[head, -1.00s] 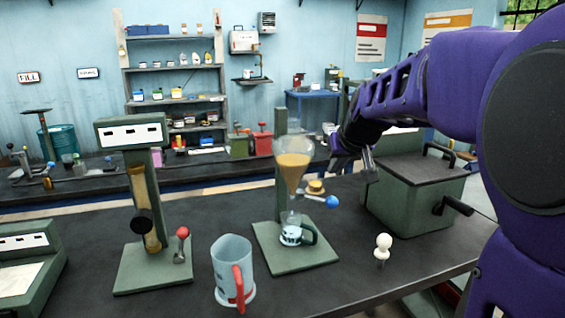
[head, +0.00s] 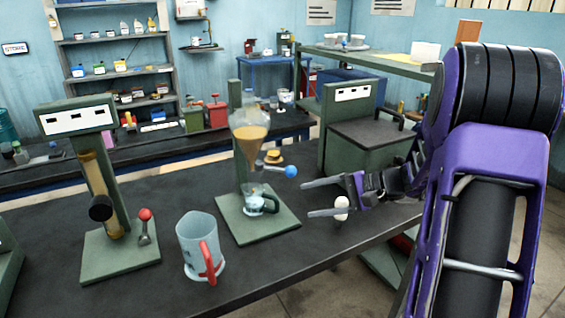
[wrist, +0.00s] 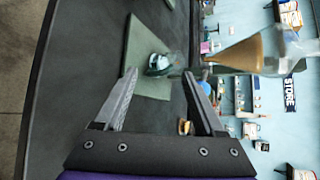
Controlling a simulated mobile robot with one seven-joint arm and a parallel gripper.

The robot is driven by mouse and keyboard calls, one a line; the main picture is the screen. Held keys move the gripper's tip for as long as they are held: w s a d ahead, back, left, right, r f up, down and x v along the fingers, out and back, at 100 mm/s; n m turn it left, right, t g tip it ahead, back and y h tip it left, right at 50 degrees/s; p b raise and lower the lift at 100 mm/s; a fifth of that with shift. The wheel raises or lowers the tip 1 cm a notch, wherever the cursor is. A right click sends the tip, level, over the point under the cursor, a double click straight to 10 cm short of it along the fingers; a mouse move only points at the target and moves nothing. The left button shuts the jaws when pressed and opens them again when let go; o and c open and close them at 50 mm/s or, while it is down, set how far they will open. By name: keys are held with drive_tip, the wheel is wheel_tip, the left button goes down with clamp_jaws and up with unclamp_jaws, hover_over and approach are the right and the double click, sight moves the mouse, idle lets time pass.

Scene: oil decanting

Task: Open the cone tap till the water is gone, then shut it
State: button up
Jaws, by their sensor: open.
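The glass cone (head: 250,133) hangs on a green stand; it also shows in the wrist view (wrist: 238,50). It holds an amber layer, with a duller part below it; I cannot tell the water level. Its tap has a blue ball handle (head: 291,171) pointing right. A small clear cup with a dark green handle (head: 262,204) stands under the spout on the green base (head: 275,222). My gripper (head: 308,199) is open and empty, its fingers pointing left, to the right of the stand and in front of the blue handle, apart from it.
A white knobbed piece (head: 341,210) stands partly behind my fingers. A jug with a red handle (head: 199,248) stands front left, beside a green gauge stand with a red-knobbed lever (head: 145,216). A green lidded box (head: 370,140) stands behind my gripper. The front bench is clear between them.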

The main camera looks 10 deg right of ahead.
sight(286, 170)
drive_tip(key=d+r+m+t+y, duration=0.2)
drive_tip(key=d+m+t, duration=0.3)
drive_tip(key=d+t, duration=0.1)
drive_tip(key=p+x, duration=0.1)
drive_tip(key=x, duration=1.6)
drive_tip(key=shift+w+d, duration=0.1)
drive_tip(key=shift+w, duration=0.1)
clamp_jaws()
idle(0.4)
